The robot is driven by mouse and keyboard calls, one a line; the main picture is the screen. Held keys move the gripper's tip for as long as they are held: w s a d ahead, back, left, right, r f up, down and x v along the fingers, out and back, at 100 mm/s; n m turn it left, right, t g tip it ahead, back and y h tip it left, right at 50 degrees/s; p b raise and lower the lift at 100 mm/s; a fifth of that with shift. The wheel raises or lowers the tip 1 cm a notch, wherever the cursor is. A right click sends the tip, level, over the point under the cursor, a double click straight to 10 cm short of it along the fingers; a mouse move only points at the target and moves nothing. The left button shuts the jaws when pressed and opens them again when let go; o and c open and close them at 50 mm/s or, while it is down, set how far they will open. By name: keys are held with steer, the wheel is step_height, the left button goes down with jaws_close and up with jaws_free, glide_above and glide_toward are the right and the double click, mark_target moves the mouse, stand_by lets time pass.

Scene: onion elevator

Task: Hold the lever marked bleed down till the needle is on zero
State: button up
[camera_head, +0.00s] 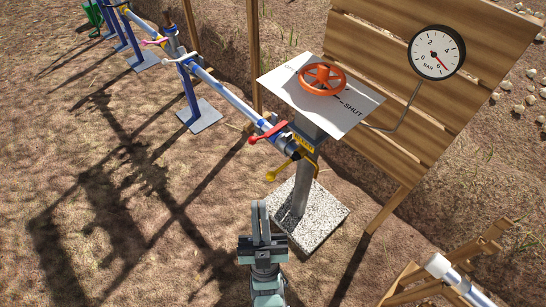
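The yellow lever (281,172) with a ball end sticks out to the lower left from the pipe end by the post. A small yellow label (303,143) is above it, its writing too small to read, so I cannot confirm which lever is marked bleed. A red lever (266,133) with a ball end is just up and left. The round white gauge (436,52), marked BAR, hangs on the plank board; its red needle points to the lower right, away from 0. My gripper (261,204) is below the yellow lever in the picture, apart from it, fingers together and empty.
The post stands on a speckled slab (325,213). A pipe on blue stands (200,113) runs to the upper left. A wooden frame (474,250) is at lower right. Bare soil lies left.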

steer(key=w+a+f+n+g+p, duration=0.1)
steer(key=w+g, duration=0.1)
steer(key=w, duration=0.4)
steer(key=w+a+f+n+g+p, duration=0.1)
steer(key=w+g, duration=0.1)
steer(key=w, duration=0.5)
steer(key=w+a+f+g+y+p, duration=0.1)
steer(key=w+a+g+p, duration=0.1)
steer(key=w, duration=0.5)
steer(key=shift+n+g, duration=0.3)
steer(key=shift+n, duration=0.1)
jaws_close()
steer(key=w+a+f+n+g+h+p, duration=0.15)
steer(key=w+f+g+p, duration=0.35)
steer(key=w, duration=0.7)
step_height(320, 180, up, 5)
steer(key=n+g+h+p, duration=0.2)
steer(key=g+h+p, duration=0.5)
steer(key=g, duration=1.2)
glide_above(270, 173)
steer(key=a+p, duration=0.2)
steer(key=a, duration=0.3)
steer(key=y, duration=0.2)
steer(key=shift+w+d, duration=0.1)
steer(key=shift+w, duration=0.05)
steer(key=b+x, duration=0.3)
steer(key=x, duration=1.1)
